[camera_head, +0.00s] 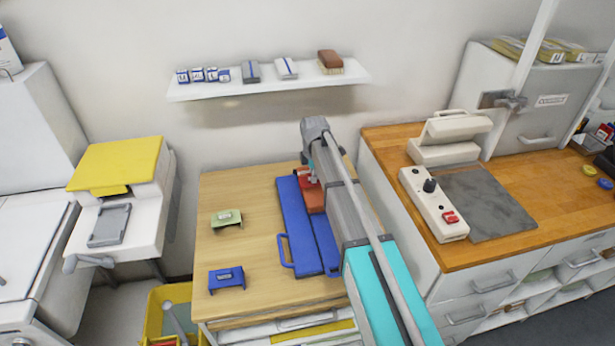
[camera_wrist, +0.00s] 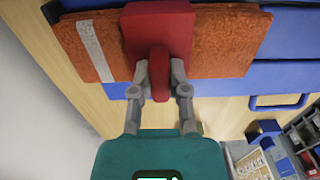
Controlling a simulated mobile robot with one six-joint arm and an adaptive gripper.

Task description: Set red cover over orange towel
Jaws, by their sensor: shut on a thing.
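My gripper (camera_wrist: 160,84) is shut on the upright tab of the red cover (camera_wrist: 158,28). The red cover overlaps the middle of the orange towel (camera_wrist: 230,42) in the wrist view; I cannot tell whether it touches it. The towel is flat, with a pale stripe near its left end, and lies on a blue board. In the head view the red cover (camera_head: 311,175) shows small beside my arm, at the far side of the orange towel (camera_head: 315,198). My arm hides part of both.
The blue board (camera_head: 293,220) with a loop handle lies on the wooden table (camera_head: 250,191). A green cover (camera_head: 227,217) and a blue cover (camera_head: 226,279) stand on the table's left part. A shelf (camera_head: 225,91) with small items hangs behind. A counter (camera_head: 530,187) stands right.

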